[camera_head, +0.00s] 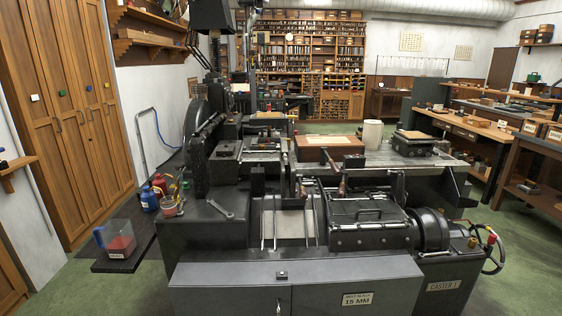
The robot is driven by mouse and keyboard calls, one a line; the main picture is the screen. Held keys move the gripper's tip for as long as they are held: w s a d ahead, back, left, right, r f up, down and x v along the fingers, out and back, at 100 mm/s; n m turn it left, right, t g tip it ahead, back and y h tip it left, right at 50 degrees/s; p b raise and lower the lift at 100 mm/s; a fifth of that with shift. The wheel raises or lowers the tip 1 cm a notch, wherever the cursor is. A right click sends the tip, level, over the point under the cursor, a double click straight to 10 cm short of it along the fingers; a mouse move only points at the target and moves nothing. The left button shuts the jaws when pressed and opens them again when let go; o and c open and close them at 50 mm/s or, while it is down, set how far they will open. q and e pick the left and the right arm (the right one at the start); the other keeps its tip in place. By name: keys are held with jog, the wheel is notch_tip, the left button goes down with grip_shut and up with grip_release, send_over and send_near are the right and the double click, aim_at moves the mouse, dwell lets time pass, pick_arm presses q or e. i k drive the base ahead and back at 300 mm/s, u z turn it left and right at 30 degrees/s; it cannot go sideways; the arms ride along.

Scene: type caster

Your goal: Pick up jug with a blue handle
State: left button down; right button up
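A clear jug (118,240) with reddish contents stands upright at the lower left in the head view. Its blue handle (99,237) is on its left side, and a small white label is on its front near the base. The jug stands on a low dark platform (125,264) left of the caster machine. Neither of my grippers shows in this view, so nothing of them is seen near the jug.
A blue container (149,200), a red container (159,184) and a small cup (169,207) stand behind and right of the jug. A wrench (219,208) lies on the caster machine (230,272). Wooden cabinets (75,120) line the left wall. Green floor (105,292) is clear in front.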

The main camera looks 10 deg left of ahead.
aim_at(118, 237)
jog(key=z, duration=0.55)
jog(key=k, duration=0.15)
jog(key=u, duration=1.95)
